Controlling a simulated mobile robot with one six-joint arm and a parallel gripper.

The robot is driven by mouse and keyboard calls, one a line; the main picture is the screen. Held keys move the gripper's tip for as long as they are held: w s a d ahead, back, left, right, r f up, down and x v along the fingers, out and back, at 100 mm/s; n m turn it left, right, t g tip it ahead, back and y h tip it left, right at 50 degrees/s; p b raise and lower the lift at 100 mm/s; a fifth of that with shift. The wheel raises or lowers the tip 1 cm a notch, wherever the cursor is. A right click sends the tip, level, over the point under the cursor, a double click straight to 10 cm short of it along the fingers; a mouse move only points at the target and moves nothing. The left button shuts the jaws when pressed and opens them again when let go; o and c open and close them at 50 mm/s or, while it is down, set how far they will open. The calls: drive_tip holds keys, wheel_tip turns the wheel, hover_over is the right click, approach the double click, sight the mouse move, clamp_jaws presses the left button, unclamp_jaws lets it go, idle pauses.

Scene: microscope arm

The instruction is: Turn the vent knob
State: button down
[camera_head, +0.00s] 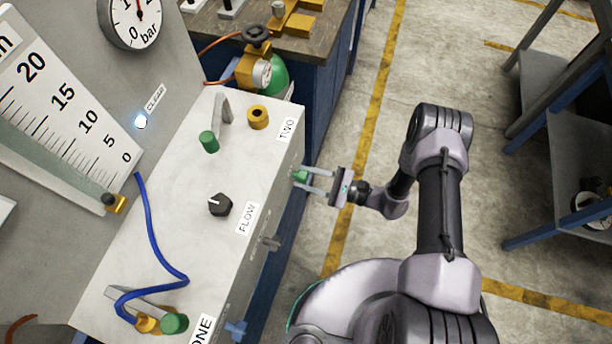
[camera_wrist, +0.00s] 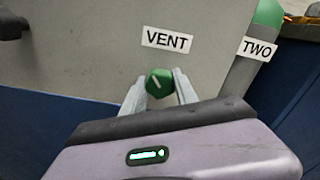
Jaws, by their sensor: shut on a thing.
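The vent knob (camera_wrist: 159,83) is small, green and faceted with a pale pointer line. In the wrist view it sits just under the VENT label (camera_wrist: 166,40) on the box's side face. The pointer line is tilted. My gripper (camera_wrist: 159,88) has one finger on each side of the knob and is shut on it. In the head view my gripper (camera_head: 302,181) reaches the side of the white box from the right, and the green knob (camera_head: 300,176) shows between the fingers.
The white box (camera_head: 180,240) carries a black FLOW knob (camera_head: 220,204), a brass fitting (camera_head: 258,117) by the TWO label, and green-ended parts. A blue hose (camera_head: 150,225) lies over it. Open floor lies to the right.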

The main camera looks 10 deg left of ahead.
drive_tip(key=n, duration=0.5)
drive_tip(key=shift+n, duration=2.5)
drive_tip(key=c, duration=0.9)
unclamp_jaws()
drive_tip(key=shift+c, duration=0.2)
drive_tip(key=shift+p, duration=0.3)
drive_tip(key=s+d+p, duration=0.1)
drive_tip(key=d+p, duration=0.1)
drive_tip(key=d, duration=1.5)
drive_tip(key=shift+s+d+p, duration=0.2)
drive_tip(key=shift+p, duration=0.1)
